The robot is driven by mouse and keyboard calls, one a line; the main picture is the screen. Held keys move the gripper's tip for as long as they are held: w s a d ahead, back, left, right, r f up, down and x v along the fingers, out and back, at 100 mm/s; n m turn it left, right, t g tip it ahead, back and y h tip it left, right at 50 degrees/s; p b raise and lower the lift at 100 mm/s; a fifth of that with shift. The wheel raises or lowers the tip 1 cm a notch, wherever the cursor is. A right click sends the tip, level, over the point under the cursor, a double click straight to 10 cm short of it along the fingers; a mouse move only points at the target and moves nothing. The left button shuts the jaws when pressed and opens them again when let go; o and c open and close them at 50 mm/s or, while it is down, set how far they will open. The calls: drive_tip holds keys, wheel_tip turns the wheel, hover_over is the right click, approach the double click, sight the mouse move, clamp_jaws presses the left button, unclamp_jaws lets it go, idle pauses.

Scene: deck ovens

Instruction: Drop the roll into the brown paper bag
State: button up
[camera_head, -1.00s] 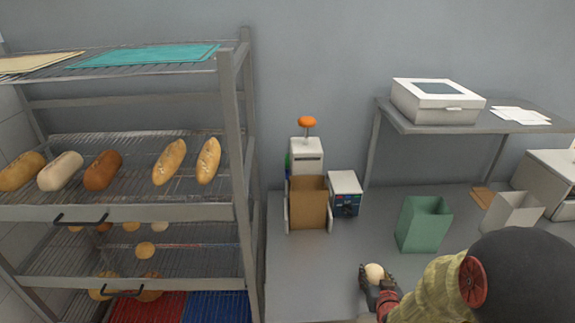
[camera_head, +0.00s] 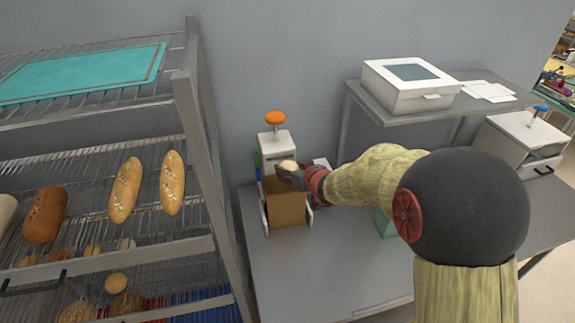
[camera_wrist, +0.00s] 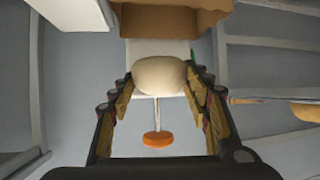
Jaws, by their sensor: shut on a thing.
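My gripper (camera_head: 290,173) is shut on a pale round roll (camera_head: 288,165). In the wrist view, the roll (camera_wrist: 160,75) sits between the two fingers. The brown paper bag (camera_head: 287,209) stands upright on the grey table, in a holder with pale side posts. In the head view, the gripper and roll are at the bag's upper edge, seemingly above its mouth, and they hide part of that edge. In the wrist view, the bag (camera_wrist: 170,20) shows at the top, beyond the roll.
A white device with an orange knob (camera_head: 275,117) stands just behind the bag. A green bag (camera_head: 385,223) is mostly hidden behind my arm. A bread rack (camera_head: 205,150) stands close on the left. A raised shelf with a white box (camera_head: 410,87) is at the right.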

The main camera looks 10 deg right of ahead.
drive_tip(key=shift+f+b, duration=2.55)
drive_tip(key=shift+f, duration=0.4)
drive_tip(key=o, duration=1)
drive_tip(key=shift+o, duration=0.5)
drive_tip(key=shift+r, duration=0.1)
drive_tip(key=v, duration=1.1)
drive_tip(key=shift+s, duration=0.35)
drive_tip(key=shift+r, duration=0.15)
